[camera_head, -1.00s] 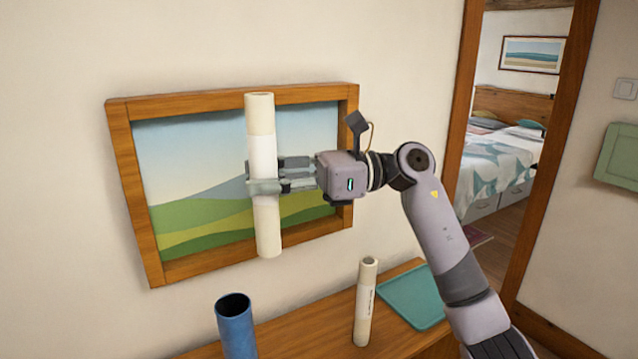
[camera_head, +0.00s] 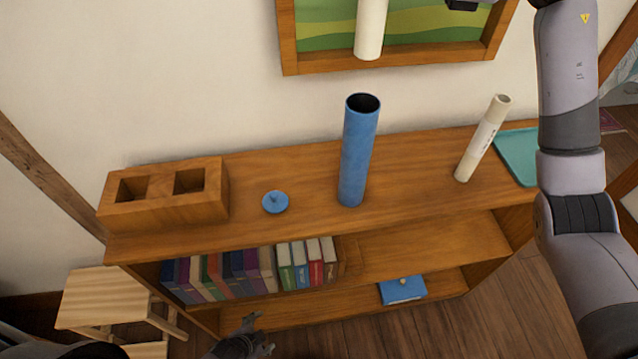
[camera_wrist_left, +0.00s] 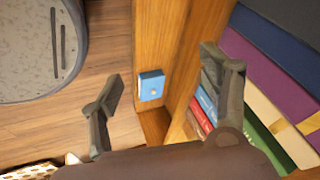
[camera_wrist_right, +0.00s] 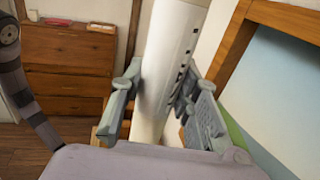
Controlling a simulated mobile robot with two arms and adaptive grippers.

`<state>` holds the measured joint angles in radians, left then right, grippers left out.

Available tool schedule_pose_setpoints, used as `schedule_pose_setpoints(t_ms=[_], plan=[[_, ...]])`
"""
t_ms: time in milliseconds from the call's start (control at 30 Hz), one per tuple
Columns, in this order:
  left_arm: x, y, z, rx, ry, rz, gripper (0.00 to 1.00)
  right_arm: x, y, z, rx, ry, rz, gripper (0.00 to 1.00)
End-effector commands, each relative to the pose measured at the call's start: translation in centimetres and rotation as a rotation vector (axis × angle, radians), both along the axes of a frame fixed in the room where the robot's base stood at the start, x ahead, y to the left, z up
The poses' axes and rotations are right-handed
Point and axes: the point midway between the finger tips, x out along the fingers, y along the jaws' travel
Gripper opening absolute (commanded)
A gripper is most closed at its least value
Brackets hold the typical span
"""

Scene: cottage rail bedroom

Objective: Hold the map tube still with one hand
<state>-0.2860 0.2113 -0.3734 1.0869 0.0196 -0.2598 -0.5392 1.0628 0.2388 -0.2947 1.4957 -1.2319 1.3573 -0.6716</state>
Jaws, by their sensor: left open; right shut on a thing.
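The blue map tube (camera_head: 355,155) stands upright on the shelf top, its dark open end up. A round blue cap (camera_head: 275,202) with a small knob lies left of it. My right gripper (camera_wrist_right: 160,105) is shut on a cream rolled map (camera_wrist_right: 170,60). The map's lower end (camera_head: 371,30) hangs upright above and behind the tube, apart from it; the right gripper is out of the head view. My left gripper (camera_head: 255,338) is open and empty, low in front of the bookcase, below and left of the tube. It also shows in the left wrist view (camera_wrist_left: 165,90).
A wooden block with two square holes (camera_head: 165,200) stands at left. A wooden stool (camera_head: 105,298) is at lower left.

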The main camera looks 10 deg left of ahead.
Motion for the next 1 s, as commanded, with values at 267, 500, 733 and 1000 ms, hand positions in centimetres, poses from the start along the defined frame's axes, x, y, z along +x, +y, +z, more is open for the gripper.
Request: schedule_pose_setpoints(t_ms=[267, 500, 733, 1000], plan=[[8.8, -7.6, 12.2, 0.131, -0.367, -0.537, 0.7, 0.0, 0.0, 0.0, 0.001, 0.0, -0.001, 0.0], [10.3, -15.1, 24.3, 0.27, -0.706, -0.938, 0.7, 0.0, 0.0, 0.0, 0.001, 0.0, -0.001, 0.0], [9.9, -19.3, 37.2, 0.616, -1.098, -1.268, 0.7, 0.0, 0.0, 0.0, 0.001, 0.0, 0.0, 0.0], [14.2, -15.8, 48.0, 1.516, -1.295, -1.412, 0.7, 0.0, 0.0, 0.0, 0.001, 0.0, -0.001, 0.0]])
